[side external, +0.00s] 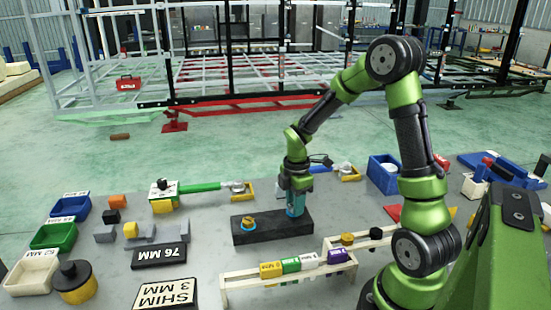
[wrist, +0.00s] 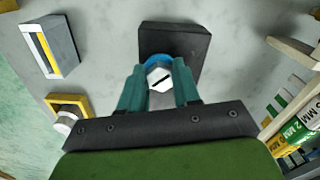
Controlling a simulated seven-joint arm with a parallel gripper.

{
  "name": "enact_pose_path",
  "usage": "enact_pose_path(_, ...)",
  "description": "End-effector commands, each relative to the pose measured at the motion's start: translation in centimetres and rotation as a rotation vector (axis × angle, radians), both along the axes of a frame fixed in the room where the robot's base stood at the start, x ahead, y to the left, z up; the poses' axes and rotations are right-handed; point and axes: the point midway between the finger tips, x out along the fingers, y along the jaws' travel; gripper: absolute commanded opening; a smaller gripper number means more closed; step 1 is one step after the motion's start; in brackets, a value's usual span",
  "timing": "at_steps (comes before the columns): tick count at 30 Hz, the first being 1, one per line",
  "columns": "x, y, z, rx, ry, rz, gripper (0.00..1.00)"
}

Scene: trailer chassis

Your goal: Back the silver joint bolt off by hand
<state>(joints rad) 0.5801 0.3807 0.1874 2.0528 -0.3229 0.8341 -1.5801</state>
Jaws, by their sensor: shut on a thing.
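The silver joint bolt (wrist: 160,77) has a hex head with a dark slot and sits over a blue ring (wrist: 157,60) at the black block (wrist: 190,40). My gripper (wrist: 159,84) has its teal fingers on either side of the bolt head, shut on it. In the side external view my gripper (side external: 295,208) points down at the right end of the black block (side external: 272,231), and its fingers hide the bolt there.
A wooden rack (side external: 240,285) with coloured shims stands in front of the block. A 76 MM sign (side external: 159,257) and grey blocks lie to the left. A green-handled tool (side external: 200,187) lies behind left. Blue (side external: 383,173) and green (side external: 54,236) bins stand farther out.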

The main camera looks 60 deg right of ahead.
Motion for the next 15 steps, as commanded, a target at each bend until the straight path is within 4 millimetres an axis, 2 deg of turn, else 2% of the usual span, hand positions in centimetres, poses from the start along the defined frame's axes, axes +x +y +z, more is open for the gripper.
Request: enact_pose_path(15, -0.24, -0.15, -0.26, 0.001, 0.008, 0.100, 0.01)
